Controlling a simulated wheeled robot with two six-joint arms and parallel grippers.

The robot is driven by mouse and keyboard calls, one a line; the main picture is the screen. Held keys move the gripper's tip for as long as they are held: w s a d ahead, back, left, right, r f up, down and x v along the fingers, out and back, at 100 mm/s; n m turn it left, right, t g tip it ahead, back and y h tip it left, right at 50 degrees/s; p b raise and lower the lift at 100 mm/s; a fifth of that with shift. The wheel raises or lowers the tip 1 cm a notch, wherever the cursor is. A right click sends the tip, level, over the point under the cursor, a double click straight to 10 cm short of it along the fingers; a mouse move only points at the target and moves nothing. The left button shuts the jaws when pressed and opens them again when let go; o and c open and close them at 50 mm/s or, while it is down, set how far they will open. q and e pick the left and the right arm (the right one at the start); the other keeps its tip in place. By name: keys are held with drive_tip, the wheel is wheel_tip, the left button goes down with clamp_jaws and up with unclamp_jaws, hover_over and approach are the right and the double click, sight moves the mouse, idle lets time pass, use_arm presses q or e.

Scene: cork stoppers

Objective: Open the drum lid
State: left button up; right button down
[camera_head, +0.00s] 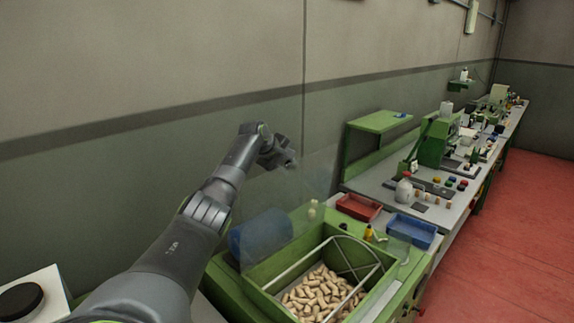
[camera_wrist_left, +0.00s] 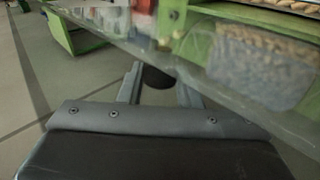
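The green drum (camera_head: 232,287) stands at the lower middle of the head view, full of cork stoppers (camera_head: 318,292). Its clear lid (camera_head: 312,180) stands raised and tilted above the drum. My left gripper (camera_head: 285,158) is at the lid's upper edge. In the left wrist view the lid's edge crosses the picture, and a dark round knob (camera_wrist_left: 158,78) fills the space between the fingertips of my left gripper (camera_wrist_left: 157,84). The fingers appear to close on the knob from both sides. My right gripper is not in view.
A blue cylinder (camera_head: 260,236) lies beside the drum. A red tray (camera_head: 358,207) and a blue tray (camera_head: 411,231) sit behind and right of it. A long workbench (camera_head: 430,208) runs along the wall. The red floor at right is clear.

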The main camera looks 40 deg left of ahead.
use_arm(q)
drive_tip(key=o, duration=0.3)
drive_tip(key=shift+w+f, duration=0.1)
drive_tip(key=b+v, duration=0.8)
drive_tip(key=v, duration=0.9)
